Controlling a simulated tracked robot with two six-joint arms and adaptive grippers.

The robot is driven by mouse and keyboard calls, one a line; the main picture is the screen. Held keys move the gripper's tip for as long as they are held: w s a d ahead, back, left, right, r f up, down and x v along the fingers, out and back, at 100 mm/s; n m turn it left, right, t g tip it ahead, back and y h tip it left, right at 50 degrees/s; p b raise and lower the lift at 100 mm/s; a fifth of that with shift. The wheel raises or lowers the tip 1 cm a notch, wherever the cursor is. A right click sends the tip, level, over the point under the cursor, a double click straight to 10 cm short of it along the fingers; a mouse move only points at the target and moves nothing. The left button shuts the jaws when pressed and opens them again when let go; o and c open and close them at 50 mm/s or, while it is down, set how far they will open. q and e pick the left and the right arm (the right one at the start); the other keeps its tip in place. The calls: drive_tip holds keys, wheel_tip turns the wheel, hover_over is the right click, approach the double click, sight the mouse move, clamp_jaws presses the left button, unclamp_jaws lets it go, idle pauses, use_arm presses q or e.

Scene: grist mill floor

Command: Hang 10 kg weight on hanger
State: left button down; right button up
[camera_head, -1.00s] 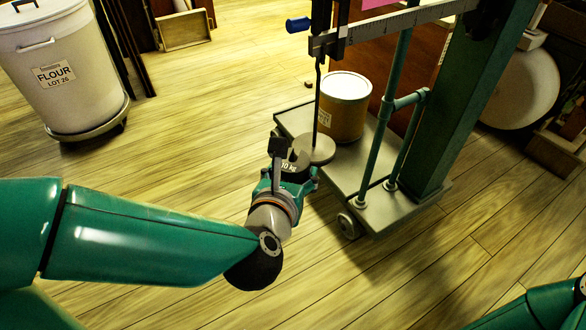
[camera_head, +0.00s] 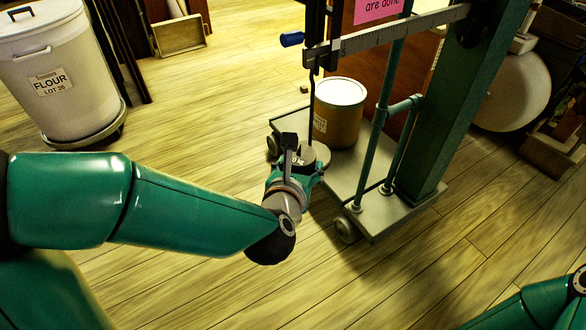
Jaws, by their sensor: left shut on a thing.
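My left gripper (camera_head: 295,162) is shut on a dark weight with a white label, mostly hidden by the fingers. The label is too small to read fully now. The hanger (camera_head: 311,108), a thin dark rod, hangs from the end of the scale's beam (camera_head: 385,38). A grey round disc (camera_head: 318,152) shows at the rod's foot, just right of my fingers. I cannot tell whether the held weight touches the disc or the rod. My right gripper is out of view; only part of my right arm shows at the lower right.
The platform scale (camera_head: 385,213) stands on wheels, with a green column (camera_head: 445,120) and side rails. A tan drum (camera_head: 341,112) sits on its platform behind the rod. A flour bin (camera_head: 62,75) stands at the upper left. The floor in front is clear.

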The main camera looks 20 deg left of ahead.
sight(305, 154)
use_arm(q)
drive_tip(key=shift+w+r, duration=0.15)
drive_tip(key=shift+w, duration=0.05)
drive_tip(key=shift+w+b, duration=0.3)
drive_tip(key=shift+w, duration=0.6)
drive_tip(key=shift+w, duration=0.2)
drive_tip(key=shift+w+b, duration=0.35)
drive_tip(key=shift+w, duration=0.05)
drive_tip(key=shift+w, duration=0.2)
drive_tip(key=shift+w+a+b, duration=0.1)
drive_tip(key=shift+w+b, duration=0.2)
drive_tip(key=shift+w, duration=0.5)
drive_tip(key=shift+w, duration=0.15)
idle(0.3)
